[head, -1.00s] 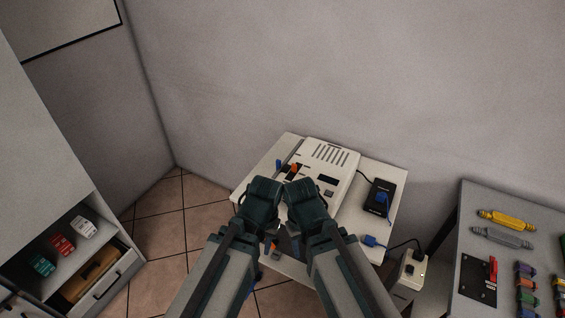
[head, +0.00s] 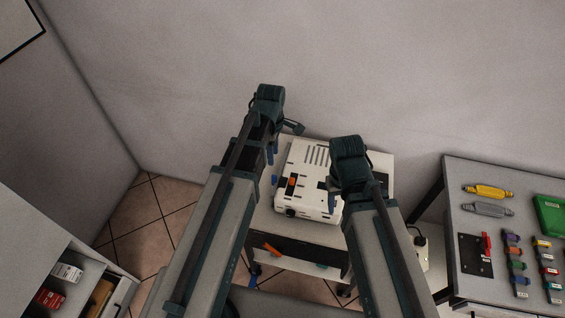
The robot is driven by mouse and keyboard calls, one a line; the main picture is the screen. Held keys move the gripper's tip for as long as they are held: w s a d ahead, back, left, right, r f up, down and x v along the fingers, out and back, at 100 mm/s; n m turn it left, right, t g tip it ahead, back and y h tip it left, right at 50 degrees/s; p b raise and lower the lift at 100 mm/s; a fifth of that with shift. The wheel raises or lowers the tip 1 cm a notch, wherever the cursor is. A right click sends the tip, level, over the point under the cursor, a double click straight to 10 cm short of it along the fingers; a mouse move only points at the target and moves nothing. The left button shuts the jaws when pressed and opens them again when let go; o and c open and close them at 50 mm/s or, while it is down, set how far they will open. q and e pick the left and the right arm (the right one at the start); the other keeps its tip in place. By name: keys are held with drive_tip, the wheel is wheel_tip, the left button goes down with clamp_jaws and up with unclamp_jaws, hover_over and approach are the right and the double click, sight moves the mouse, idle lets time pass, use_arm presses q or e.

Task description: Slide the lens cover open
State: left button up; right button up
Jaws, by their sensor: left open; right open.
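A cream projector-like device (head: 322,158) with a slotted vent on top sits on a small white cart. A dark round part, perhaps its lens, (head: 291,212) shows at its front left corner. I cannot make out the lens cover or whether it is open. My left gripper (head: 293,127) is open, raised beyond the device's far left corner and apart from it. My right gripper (head: 333,198) is open and appears over the device's right side, hiding part of it; I cannot tell whether it touches. Neither gripper holds anything visible.
The cart (head: 384,163) has a lower shelf with an orange object (head: 272,249) near its left. A grey workbench (head: 455,170) with colored connectors and a red-handled switch (head: 486,244) stands right. An open-fronted cabinet (head: 75,262) is lower left. A wall stands behind.

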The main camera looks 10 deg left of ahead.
sight(274, 176)
use_arm(q)
wheel_tip(274, 176, down, 14)
drive_tip(key=b, duration=1.4)
drive_tip(key=shift+w+r, duration=0.1)
clamp_jaws()
idle(0.9)
